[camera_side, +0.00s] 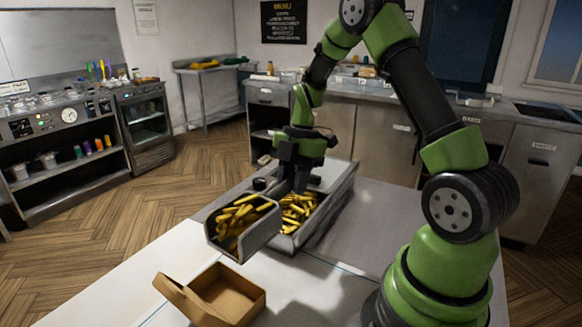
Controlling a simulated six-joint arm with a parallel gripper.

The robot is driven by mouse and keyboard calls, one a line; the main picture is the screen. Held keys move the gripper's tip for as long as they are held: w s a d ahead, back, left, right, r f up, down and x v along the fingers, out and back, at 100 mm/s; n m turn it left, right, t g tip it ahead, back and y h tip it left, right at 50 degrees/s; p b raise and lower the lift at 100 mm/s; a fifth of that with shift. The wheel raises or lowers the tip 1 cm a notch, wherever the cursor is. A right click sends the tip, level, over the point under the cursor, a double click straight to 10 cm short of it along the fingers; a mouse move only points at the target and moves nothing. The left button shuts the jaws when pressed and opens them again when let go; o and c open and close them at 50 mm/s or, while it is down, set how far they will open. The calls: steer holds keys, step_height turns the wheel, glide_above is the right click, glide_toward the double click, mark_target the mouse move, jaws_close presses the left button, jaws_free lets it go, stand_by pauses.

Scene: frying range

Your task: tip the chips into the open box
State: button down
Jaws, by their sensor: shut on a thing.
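My gripper (301,178) points down near the middle of the picture, at the back end of a grey metal scoop (258,238). It is shut on the scoop's handle, which is mostly hidden by the jaws. The scoop holds yellow chips (238,218) and hangs above the table, looking roughly level. More chips (297,207) lie in a long metal tray (343,190) behind and right of the scoop. The open brown cardboard box (245,291) stands on the white table in front of the scoop, its lid folded back to the left. I see no chips in the box.
The white table (110,305) is clear left of the box and right of the tray. My arm's base stands at the right. Steel counters, shelves and an oven (146,120) line the walls, away from the table.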

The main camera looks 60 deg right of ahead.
mark_target(284, 183)
steer(key=shift+a+f, duration=0.15)
steer(key=shift+f, duration=0.4)
steer(key=shift+a+h, duration=0.35)
steer(key=shift+h, duration=0.45)
steer(key=a+r+h, duration=0.2)
steer(key=r, duration=0.1)
steer(key=shift+w+r+h, duration=0.2)
steer(key=shift+r+h, duration=0.05)
steer(key=shift+h, duration=0.05)
steer(key=shift+w+a+r+h, duration=0.1)
steer(key=shift+a+r+h, duration=1)
steer(key=shift+a+r, duration=0.3)
steer(key=shift+w+a+r+g+h, duration=0.1)
steer(key=shift+a+r+g+h, duration=0.2)
steer(key=shift+a+r+h, duration=0.95)
steer(key=shift+f, duration=0.1)
